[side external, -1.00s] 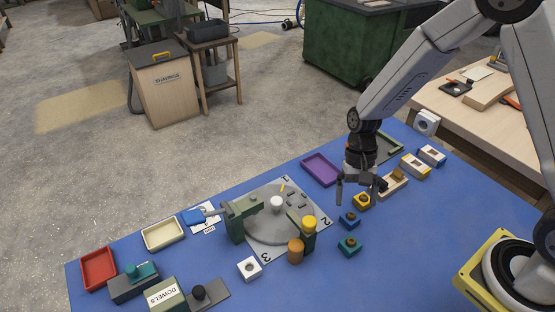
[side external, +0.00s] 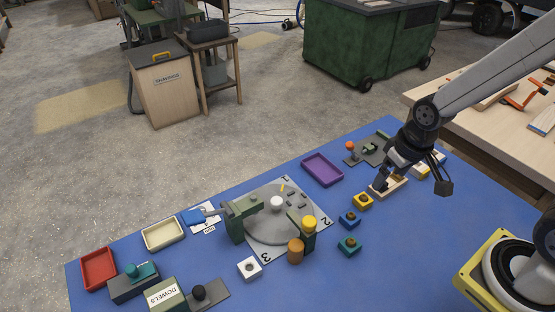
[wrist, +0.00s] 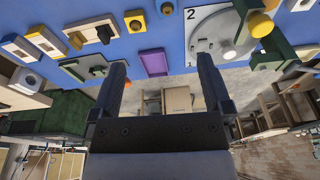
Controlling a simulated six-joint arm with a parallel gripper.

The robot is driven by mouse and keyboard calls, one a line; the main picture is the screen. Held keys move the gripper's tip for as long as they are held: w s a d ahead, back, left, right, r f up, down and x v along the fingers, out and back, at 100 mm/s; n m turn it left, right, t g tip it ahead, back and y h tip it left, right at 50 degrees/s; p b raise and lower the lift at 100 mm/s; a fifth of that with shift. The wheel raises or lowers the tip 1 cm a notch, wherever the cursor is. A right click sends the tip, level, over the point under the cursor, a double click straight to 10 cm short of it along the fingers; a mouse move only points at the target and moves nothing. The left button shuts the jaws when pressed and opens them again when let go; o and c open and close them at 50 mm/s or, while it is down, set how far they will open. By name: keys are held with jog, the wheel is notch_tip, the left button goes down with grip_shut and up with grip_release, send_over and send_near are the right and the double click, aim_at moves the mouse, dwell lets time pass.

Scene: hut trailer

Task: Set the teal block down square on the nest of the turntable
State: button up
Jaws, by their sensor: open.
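The teal block (side external: 349,246), with a dark round spot on top, sits on the blue table top in front of the blue block. The grey turntable (side external: 262,228) lies left of it, with a white knob (side external: 277,203) at its centre and small dark raised pieces (side external: 297,200) on its disc; I cannot tell which part is the nest. My gripper (side external: 412,186) is open and empty at the right, above the table near the wooden holder, well away from the teal block. Its fingers (wrist: 162,68) are spread in the wrist view, where the teal block does not show.
Yellow (side external: 362,201) and blue (side external: 349,219) blocks stand behind the teal one. A green clamp (side external: 243,215) and a post with a yellow top (side external: 309,224) flank the turntable. A purple tray (side external: 322,170) lies behind.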

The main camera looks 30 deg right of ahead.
jog(key=shift+s+d+r+n, duration=0.1)
jog(key=shift+s+r+n, duration=0.15)
jog(key=shift+n, duration=0.05)
dwell(0.4)
jog(key=m+g+y, duration=0.3)
jog(key=m+y, duration=0.5)
jog(key=m, duration=0.8)
send_near(356, 241)
jog(key=shift+s+a+f, duration=0.45)
jog(key=shift+s+a, duration=0.1)
jog(key=shift+s, duration=0.05)
jog(key=shift+w+f+m+t+y, duration=0.2)
jog(key=shift+f+m+t, duration=0.1)
jog(key=shift+m, duration=0.25)
jog(key=shift+w+f+m+t+y, duration=0.1)
jog(key=shift+f+m+t+y, duration=0.15)
jog(key=shift+m, duration=0.3)
jog(key=shift+x, duration=1.35)
jog(key=shift+f, duration=0.1)
